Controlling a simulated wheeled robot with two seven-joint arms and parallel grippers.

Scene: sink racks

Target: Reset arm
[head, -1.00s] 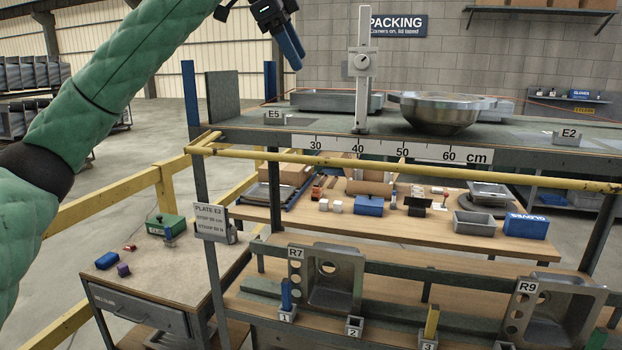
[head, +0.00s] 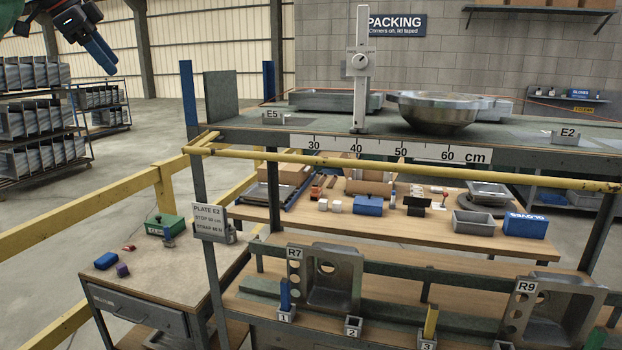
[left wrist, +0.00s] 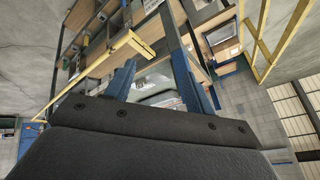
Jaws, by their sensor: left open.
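My left gripper (head: 101,54) is at the top left of the head view, up in the air and left of the rack. Its blue fingers point down and to the right. In the left wrist view its two blue fingers (left wrist: 152,88) stand apart with nothing held between them. Only a small part of my green left arm (head: 140,35) shows at the top left of the head view. My right gripper is not in either view.
The rack's top shelf (head: 240,132) holds metal parts, a height gauge (head: 361,70) and a bowl-shaped casting (head: 436,112). A yellow rail (head: 400,168) runs along its front. A side cart (head: 150,262) and yellow fence (head: 80,225) stand at the left.

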